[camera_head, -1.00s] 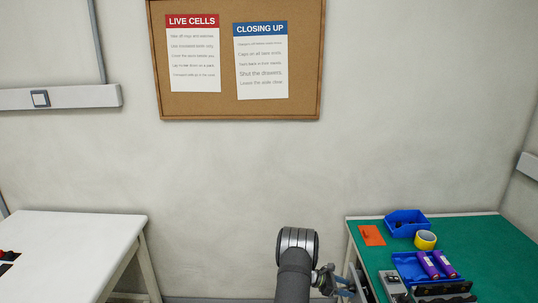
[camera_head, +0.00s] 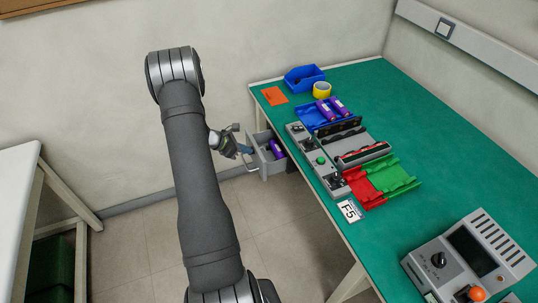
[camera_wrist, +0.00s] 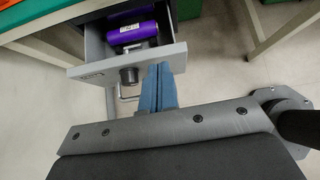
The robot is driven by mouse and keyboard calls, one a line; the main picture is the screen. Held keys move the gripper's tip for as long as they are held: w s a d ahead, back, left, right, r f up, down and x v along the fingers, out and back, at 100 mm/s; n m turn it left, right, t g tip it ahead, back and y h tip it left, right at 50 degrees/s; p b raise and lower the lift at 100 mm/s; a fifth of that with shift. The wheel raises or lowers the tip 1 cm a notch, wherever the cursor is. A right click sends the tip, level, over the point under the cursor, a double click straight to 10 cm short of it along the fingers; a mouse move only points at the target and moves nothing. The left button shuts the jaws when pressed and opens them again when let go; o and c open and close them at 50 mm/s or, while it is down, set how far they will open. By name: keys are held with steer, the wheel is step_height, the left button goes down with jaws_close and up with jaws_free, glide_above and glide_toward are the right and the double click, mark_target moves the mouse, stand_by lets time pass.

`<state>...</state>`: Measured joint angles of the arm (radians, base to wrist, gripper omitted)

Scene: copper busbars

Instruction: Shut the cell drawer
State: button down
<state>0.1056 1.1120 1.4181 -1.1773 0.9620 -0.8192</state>
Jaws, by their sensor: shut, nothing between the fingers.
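The grey cell drawer (camera_head: 264,168) stands open, sticking out from under the left edge of the green-topped bench. A purple cell (camera_head: 277,148) lies inside it. In the wrist view the drawer's front panel (camera_wrist: 95,72) faces me, with the purple cell (camera_wrist: 133,31) behind it. A pale bar handle (camera_head: 249,170) shows on the front. My gripper (camera_head: 248,149) is shut and empty, its blue fingers (camera_wrist: 159,70) together at the drawer front's right part in the wrist view. I cannot tell whether they touch the panel.
The green bench (camera_head: 420,130) carries a blue bin (camera_head: 304,77), yellow tape (camera_head: 322,90), a blue tray with purple cells, red and green trays, and a grey instrument (camera_head: 470,258). A white table (camera_head: 18,195) stands at left. The floor before the drawer is clear.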

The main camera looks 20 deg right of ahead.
mark_target(263, 159)
steer(key=shift+y, duration=0.5)
steer(key=s+d+f, duration=0.1)
steer(key=d+f, duration=0.2)
steer(key=s+d+f, duration=0.1)
steer(key=d, duration=0.1)
steer(key=shift+s+f, duration=0.3)
steer(key=shift+f, duration=0.05)
steer(key=shift+d+f, duration=0.2)
steer(key=shift+d, duration=1.05)
steer(key=shift+w+d+r, duration=0.1)
steer(key=shift+d, duration=0.7)
steer(key=shift+d+r, duration=0.1)
steer(key=shift+d, duration=1.75)
